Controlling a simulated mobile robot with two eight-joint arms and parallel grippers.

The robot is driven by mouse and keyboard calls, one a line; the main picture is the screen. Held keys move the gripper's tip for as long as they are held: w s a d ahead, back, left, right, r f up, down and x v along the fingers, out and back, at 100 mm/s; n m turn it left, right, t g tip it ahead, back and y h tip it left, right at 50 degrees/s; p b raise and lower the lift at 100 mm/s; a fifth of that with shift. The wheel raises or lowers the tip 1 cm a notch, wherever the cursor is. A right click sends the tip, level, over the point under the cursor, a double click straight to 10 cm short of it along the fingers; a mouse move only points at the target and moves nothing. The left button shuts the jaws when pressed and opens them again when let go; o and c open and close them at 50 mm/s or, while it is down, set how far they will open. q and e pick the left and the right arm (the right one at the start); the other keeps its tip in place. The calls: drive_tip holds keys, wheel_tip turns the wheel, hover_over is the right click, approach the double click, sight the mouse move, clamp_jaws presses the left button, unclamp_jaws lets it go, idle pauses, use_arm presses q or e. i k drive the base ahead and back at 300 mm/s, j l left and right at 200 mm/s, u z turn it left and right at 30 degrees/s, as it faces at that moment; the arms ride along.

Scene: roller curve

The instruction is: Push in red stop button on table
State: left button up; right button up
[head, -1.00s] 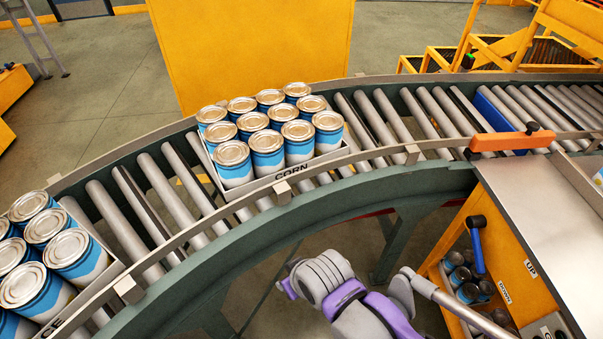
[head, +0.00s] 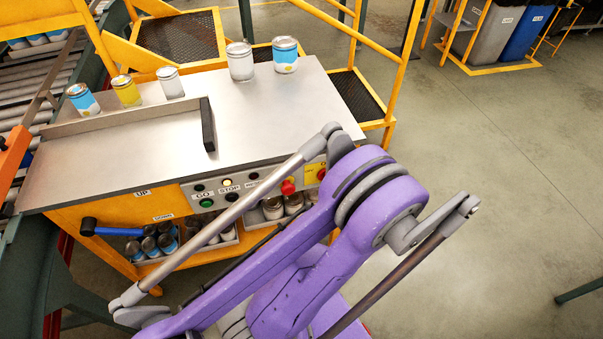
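The steel-topped table (head: 110,172) has a control panel on its yellow front. A red round button (head: 321,173) sits on a yellow plate at the panel's right end, partly hidden by my purple arm. A second red knob (head: 288,187) stands just left of it. The STOP label (head: 230,189) has a pale light above and a dark button below. A green button (head: 206,202) sits under GO. I cannot tell which red piece is the stop button or whether either is pushed in. My arm crosses in front of the panel. Neither gripper shows.
Several cans, including a yellow one (head: 126,90), stand on the tabletop beside a raised metal edge with a black end (head: 208,124). A roller conveyor (head: 40,90) is at left. Yellow railings (head: 345,35) stand behind. Open floor (head: 500,170) lies at right.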

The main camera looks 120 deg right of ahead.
sight(288, 190)
drive_tip(key=z, duration=3.85)
